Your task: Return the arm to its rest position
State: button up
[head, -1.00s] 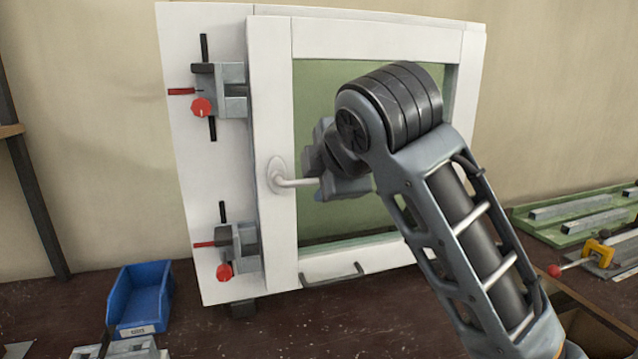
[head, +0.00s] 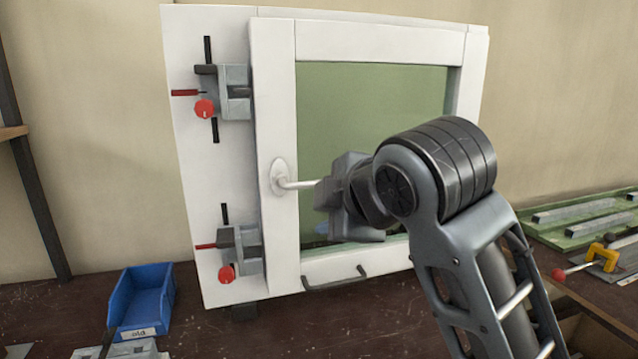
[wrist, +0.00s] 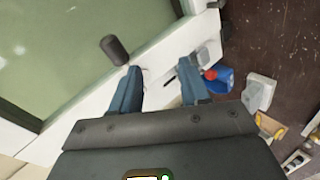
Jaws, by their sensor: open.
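My gripper (head: 328,195) is in front of the white framed window panel, beside the white lever handle (head: 298,184). The handle's tip meets the gripper's outline in the head view; I cannot tell there whether they touch. In the wrist view my gripper (wrist: 158,90) shows two blue fingers spread apart with nothing between them. A dark rounded peg-like end (wrist: 113,50) shows just left of the fingers there. My arm reaches in from the lower right of the head view.
The white window frame (head: 272,110) with a green pane stands upright on the dark bench. Two clamps (head: 236,92) (head: 247,250) sit on its left side. A blue bin (head: 142,298) is at lower left. A green tray (head: 590,218) and a yellow clamp (head: 603,254) lie at right.

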jog(key=s+d+f+m+t, duration=0.1)
jog(key=s+d+f+m, duration=0.1)
jog(key=s+f+m, duration=0.2)
jog(key=s+d+f+m, duration=0.2)
jog(key=s+f+m, duration=0.2)
jog(key=s+f, duration=0.4)
jog(key=s+d+f+m+t, duration=0.1)
jog(key=s+f+m, duration=0.3)
jog(key=f, duration=0.6)
jog(key=shift+s+d+f+m+t, duration=0.15)
jog(key=shift+s+d+f, duration=0.05)
jog(key=shift+s+d, duration=0.3)
jog(key=shift+s+d+f+m+t, duration=0.15)
jog(key=shift+s+d+f, duration=0.05)
jog(key=shift+s+d, duration=0.2)
jog(key=s+d+m+h, duration=0.2)
jog(key=s+d, duration=0.4)
jog(key=s, duration=0.8)
jog(key=s+d+r+m+t+h, duration=0.1)
jog(key=s+d+m, duration=0.3)
jog(key=s, duration=1)
jog(key=shift+d+r+m+h, duration=0.15)
jog(key=shift+d+m+h, duration=0.15)
jog(key=shift+d+h, duration=0.65)
jog(key=shift+s+d+y, duration=0.1)
jog(key=shift+d+y, duration=0.15)
